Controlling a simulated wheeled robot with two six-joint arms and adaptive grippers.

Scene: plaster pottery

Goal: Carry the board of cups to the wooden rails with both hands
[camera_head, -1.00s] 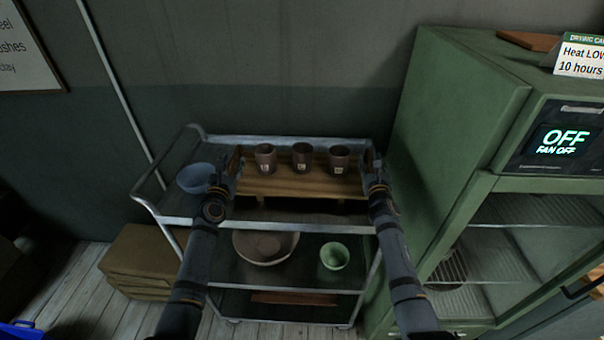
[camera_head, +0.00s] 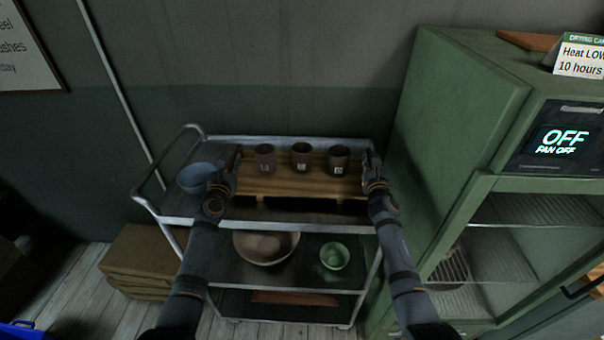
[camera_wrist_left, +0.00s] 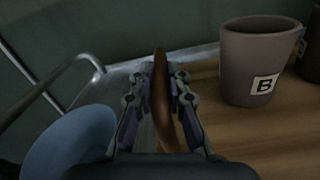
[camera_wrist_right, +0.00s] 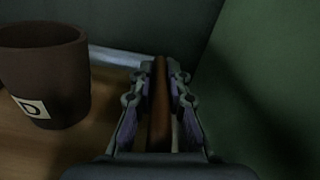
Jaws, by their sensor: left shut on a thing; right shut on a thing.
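The wooden board (camera_head: 285,187) is over the top shelf of a metal cart; I cannot tell whether it is lifted clear. Three dark cups stand upright on it in a row: left (camera_head: 265,158), middle (camera_head: 302,157) and right (camera_head: 339,160). My left gripper (camera_head: 229,168) is shut on the board's brown left end handle (camera_wrist_left: 163,80). The left cup, labelled B (camera_wrist_left: 257,62), stands right of it. My right gripper (camera_head: 371,162) is shut on the right end handle (camera_wrist_right: 159,100), with the cup labelled D (camera_wrist_right: 45,80) to its left. No wooden rails are identifiable.
A blue bowl (camera_head: 195,177) sits on the cart (camera_head: 310,224), close to my left gripper. A wide bowl (camera_head: 265,248) and a green bowl (camera_head: 334,256) are on the shelf below. A green drying cabinet (camera_head: 462,120) stands close on the right.

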